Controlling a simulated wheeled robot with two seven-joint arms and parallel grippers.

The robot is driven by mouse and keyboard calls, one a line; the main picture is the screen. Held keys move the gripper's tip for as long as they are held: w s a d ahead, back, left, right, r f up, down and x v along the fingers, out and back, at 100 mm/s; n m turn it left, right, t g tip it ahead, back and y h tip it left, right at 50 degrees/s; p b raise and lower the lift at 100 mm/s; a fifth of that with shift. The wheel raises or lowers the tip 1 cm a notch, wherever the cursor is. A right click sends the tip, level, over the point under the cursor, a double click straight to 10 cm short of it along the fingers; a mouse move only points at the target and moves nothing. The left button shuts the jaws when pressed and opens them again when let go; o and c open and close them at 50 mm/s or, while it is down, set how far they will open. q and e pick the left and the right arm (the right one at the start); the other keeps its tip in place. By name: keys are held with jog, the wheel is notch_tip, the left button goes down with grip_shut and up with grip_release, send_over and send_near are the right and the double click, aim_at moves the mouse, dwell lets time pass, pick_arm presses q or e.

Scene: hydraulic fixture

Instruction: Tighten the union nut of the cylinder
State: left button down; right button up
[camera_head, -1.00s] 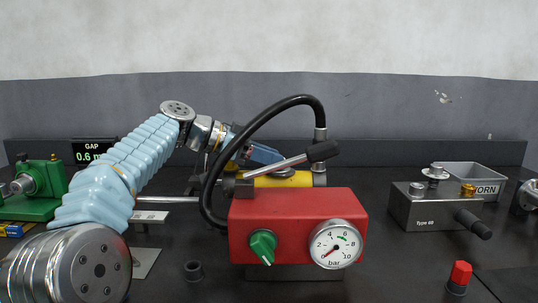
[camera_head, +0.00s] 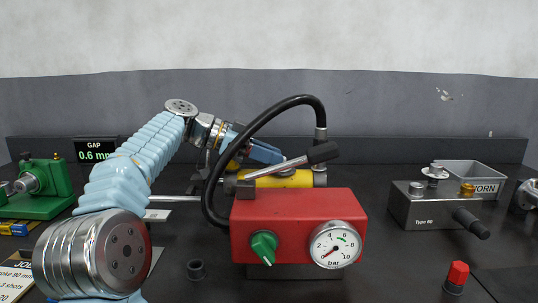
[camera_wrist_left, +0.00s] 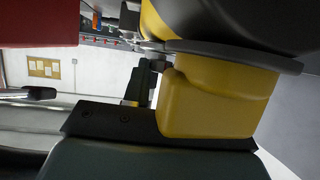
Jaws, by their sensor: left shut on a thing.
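The yellow cylinder (camera_head: 290,180) lies behind the red pump box. A silver fitting (camera_head: 320,134) joins the black hose (camera_head: 268,119) above the cylinder's right end. I cannot clearly make out the union nut. My left gripper (camera_head: 264,154) reaches in above the cylinder, partly behind the hose and close to the pump lever (camera_head: 322,152). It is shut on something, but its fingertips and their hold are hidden. In the left wrist view a yellow part (camera_wrist_left: 210,100) fills much of the right half, close to the camera. My right gripper is not in view.
The red pump box (camera_head: 292,207) has a green knob (camera_head: 264,246) and a gauge (camera_head: 336,245). A grey block (camera_head: 424,208) and a grey tray (camera_head: 472,169) stand at the right. A green device (camera_head: 40,190) and a gap display (camera_head: 95,150) are at the left.

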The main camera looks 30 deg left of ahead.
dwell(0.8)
pick_arm(q)
jog(key=c, duration=0.9)
grip_release()
jog(key=v, duration=0.7)
jog(key=shift+s+a+p, duration=0.15)
jog(key=shift+p, duration=0.15)
